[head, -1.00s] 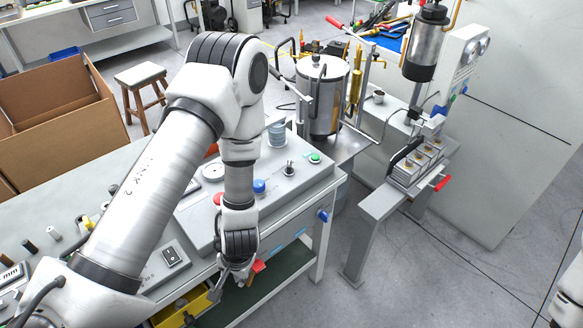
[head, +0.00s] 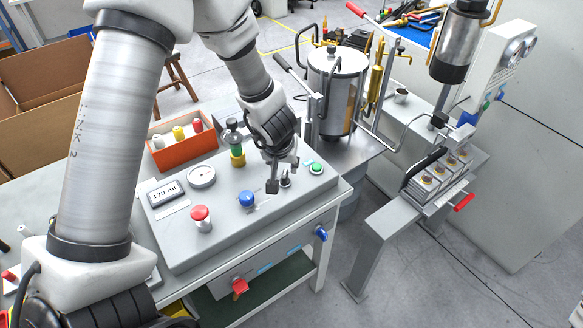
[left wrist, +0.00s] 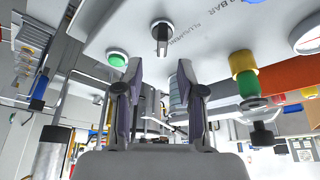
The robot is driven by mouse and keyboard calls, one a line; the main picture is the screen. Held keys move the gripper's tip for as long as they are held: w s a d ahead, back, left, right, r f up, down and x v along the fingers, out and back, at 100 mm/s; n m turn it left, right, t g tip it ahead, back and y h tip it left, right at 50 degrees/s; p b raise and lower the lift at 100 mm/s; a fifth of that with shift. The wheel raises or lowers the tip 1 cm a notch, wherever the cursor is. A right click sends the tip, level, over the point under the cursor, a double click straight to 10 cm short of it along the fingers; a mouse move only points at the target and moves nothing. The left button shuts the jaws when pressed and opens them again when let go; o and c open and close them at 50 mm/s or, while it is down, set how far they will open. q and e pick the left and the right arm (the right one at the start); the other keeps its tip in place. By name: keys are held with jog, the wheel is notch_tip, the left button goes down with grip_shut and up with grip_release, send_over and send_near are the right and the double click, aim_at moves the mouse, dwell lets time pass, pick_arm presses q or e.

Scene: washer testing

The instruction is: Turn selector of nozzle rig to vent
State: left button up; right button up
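The nozzle rig is a grey box (head: 240,232) on the bench with a gauge, a "170 ml" display and buttons. Its selector (head: 286,182) is a small dark knob between the blue button and the green button, partly hidden by my fingers. In the left wrist view the selector (left wrist: 161,38) shows as a black and silver lever on the panel, just beyond the gap between my fingertips. My left gripper (head: 281,174) is above the panel at the selector. Its two fingers (left wrist: 157,72) are apart with nothing between them. My right gripper is not in view.
A red mushroom button (head: 201,214), blue button (head: 247,198) and green button (head: 316,168) stand near the selector. A green and yellow fitting (head: 236,150) rises behind. An orange tray (head: 182,150) with bottles and a steel tank (head: 338,92) stand close by.

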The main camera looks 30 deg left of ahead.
aim_at(284, 175)
pick_arm(q)
jog(key=f, duration=0.1)
jog(key=f+b, duration=0.1)
jog(key=f, duration=0.1)
jog(key=shift+s+a+f, duration=0.1)
jog(key=shift+s+a, duration=0.15)
jog(key=shift+a, duration=0.05)
jog(key=shift+w+a+f+b, duration=0.15)
jog(key=shift+w+f+b, duration=0.35)
jog(key=shift+w+f, duration=0.75)
jog(key=shift+f, duration=0.1)
jog(key=shift+s+r, duration=0.35)
jog(key=shift+s, duration=0.05)
jog(key=c, duration=0.5)
grip_shut()
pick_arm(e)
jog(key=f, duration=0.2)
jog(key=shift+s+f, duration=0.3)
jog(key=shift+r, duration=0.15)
